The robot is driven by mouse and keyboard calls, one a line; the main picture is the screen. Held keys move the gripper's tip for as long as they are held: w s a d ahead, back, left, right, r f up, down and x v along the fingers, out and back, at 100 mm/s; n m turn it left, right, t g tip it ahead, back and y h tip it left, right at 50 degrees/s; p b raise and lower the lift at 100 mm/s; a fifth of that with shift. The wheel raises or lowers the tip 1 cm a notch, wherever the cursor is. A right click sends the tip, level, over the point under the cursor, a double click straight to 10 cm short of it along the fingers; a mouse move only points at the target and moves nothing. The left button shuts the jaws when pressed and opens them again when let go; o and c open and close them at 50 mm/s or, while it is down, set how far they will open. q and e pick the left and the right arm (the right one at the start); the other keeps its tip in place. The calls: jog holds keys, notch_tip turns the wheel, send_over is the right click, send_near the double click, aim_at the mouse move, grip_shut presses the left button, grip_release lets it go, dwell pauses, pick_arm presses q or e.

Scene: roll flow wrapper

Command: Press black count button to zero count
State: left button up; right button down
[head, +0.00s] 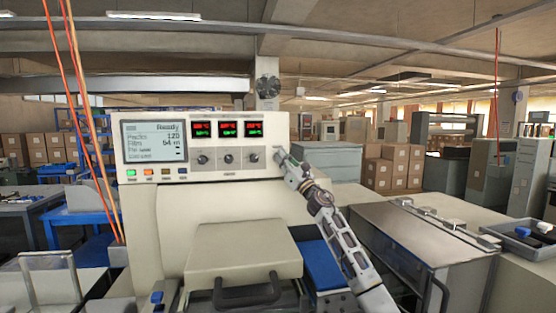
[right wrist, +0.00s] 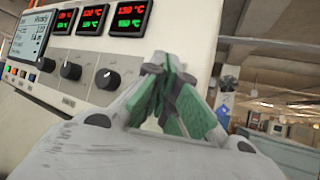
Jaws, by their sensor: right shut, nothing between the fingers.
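The cream control panel (head: 215,176) faces me with a grey screen (head: 155,142) reading "Ready" and "Packs 120". Below the screen is a row of small buttons: a green button (head: 131,173), an orange button (head: 148,172) and darker ones to their right. The dark button at the row's right end (head: 182,170) also shows in the right wrist view (right wrist: 46,65); its label is too small to read. My right gripper (head: 281,156) is shut and empty at the panel's right end, well right of the buttons. Its green-padded fingers (right wrist: 166,75) meet in the right wrist view. My left gripper is out of view.
Three dark knobs (head: 228,158) sit under three red-and-green displays (head: 230,129), between the gripper and the buttons. Orange cables (head: 88,120) hang at the left. A cream cover with a black handle (head: 246,291) stands below the panel. A metal box (head: 420,240) is at the right.

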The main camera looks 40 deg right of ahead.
jog(key=shift+w+d+b, duration=0.25)
jog(key=shift+w+b, duration=0.05)
jog(key=shift+w, duration=0.05)
dwell(1.1)
jog(key=shift+s+a, duration=0.1)
jog(key=shift+s, duration=0.05)
dwell(0.3)
jog(key=shift+s+a, duration=0.35)
jog(key=shift+s, duration=0.2)
jog(key=shift+s+a, duration=0.4)
jog(key=shift+s, duration=0.35)
jog(key=shift+s+a, duration=0.45)
jog(key=shift+s, duration=0.25)
jog(key=shift+s+a, duration=0.4)
jog(key=shift+s, duration=0.35)
